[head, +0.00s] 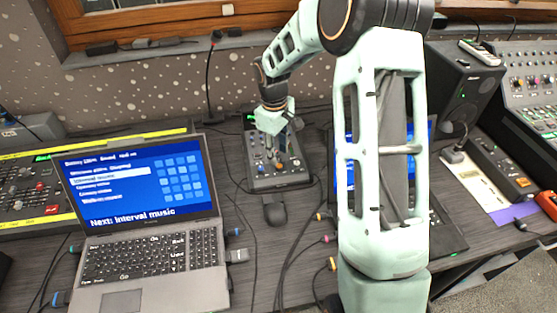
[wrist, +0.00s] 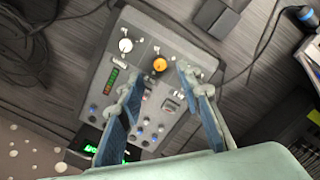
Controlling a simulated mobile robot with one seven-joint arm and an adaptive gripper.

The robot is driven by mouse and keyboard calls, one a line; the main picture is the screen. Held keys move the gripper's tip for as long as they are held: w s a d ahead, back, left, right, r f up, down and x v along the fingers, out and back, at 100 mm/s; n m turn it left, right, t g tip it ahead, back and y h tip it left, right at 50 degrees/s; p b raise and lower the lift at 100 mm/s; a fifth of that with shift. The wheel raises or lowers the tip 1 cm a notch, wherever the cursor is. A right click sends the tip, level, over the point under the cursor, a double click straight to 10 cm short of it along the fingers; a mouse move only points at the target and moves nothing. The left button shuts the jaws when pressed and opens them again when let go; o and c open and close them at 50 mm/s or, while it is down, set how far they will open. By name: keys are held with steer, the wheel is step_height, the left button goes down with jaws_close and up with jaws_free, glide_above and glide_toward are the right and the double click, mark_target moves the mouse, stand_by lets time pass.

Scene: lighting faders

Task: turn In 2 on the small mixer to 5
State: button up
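The small mixer (head: 262,177) is a grey box on the desk in the middle of the head view. I cannot read the labels, so I cannot tell which knob is In 2. My gripper (head: 277,150) is over the mixer, pointing down. In the wrist view its fingers (wrist: 164,95) are spread apart with nothing between them. The fingers hide parts of the panel at both sides.
An open laptop (head: 150,250) stands left of the mixer, with a larger fader desk (head: 30,195) behind it. A gooseneck microphone (head: 209,80) rises behind. Cables (head: 290,265) run across the desk. A speaker (head: 465,85) stands at right.

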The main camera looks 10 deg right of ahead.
step_height(320, 180, up, 7)
steer(key=shift+s+a+f, duration=0.15)
steer(key=shift+s+a, duration=0.05)
stand_by(0.4)
